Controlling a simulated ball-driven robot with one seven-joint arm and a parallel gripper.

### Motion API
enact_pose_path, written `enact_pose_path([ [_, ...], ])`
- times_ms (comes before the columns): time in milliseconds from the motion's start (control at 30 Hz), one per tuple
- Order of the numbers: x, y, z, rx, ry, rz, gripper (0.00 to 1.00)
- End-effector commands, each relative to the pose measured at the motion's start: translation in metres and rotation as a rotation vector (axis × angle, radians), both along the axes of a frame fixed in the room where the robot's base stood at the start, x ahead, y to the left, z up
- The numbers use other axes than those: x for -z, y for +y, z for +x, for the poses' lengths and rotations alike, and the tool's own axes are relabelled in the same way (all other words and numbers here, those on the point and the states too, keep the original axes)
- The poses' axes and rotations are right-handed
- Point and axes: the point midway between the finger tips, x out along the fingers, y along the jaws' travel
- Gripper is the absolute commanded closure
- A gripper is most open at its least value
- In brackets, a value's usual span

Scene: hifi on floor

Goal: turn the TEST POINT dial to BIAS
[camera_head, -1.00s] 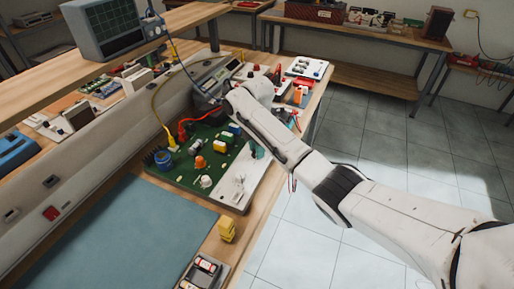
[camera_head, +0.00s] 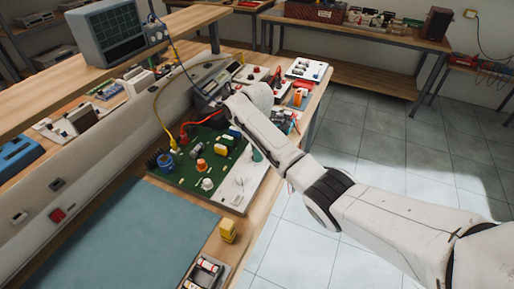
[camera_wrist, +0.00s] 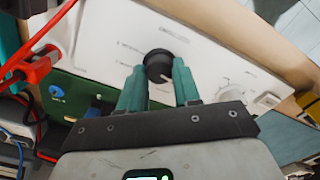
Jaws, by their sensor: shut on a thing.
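The black dial (camera_wrist: 158,66) sits on a white panel (camera_wrist: 205,40) in the wrist view, with small printed labels around it that are too blurred to read. My gripper (camera_wrist: 158,85) has its two green fingers on either side of the dial, shut on it. A small pale mark shows on the panel at the dial's lower edge. In the head view my gripper (camera_head: 257,155) reaches down over the white end of the green circuit board (camera_head: 190,175), and my arm hides the dial there.
A white knob (camera_wrist: 232,92) and a pale switch (camera_wrist: 267,100) are on the same panel. A red plug with cable (camera_wrist: 35,68) is beside it. Yellow blocks (camera_head: 227,230) and a battery holder (camera_head: 205,272) stand near the bench's front edge. The blue mat (camera_head: 120,240) is clear.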

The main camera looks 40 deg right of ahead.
Motion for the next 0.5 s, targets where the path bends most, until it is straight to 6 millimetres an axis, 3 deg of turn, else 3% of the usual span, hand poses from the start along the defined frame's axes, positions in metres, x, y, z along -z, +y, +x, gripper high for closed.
enact_pose_path([
  [500, -0.0009, -0.0004, 0.0004, 0.294, 0.001, -0.001, 0.98],
])
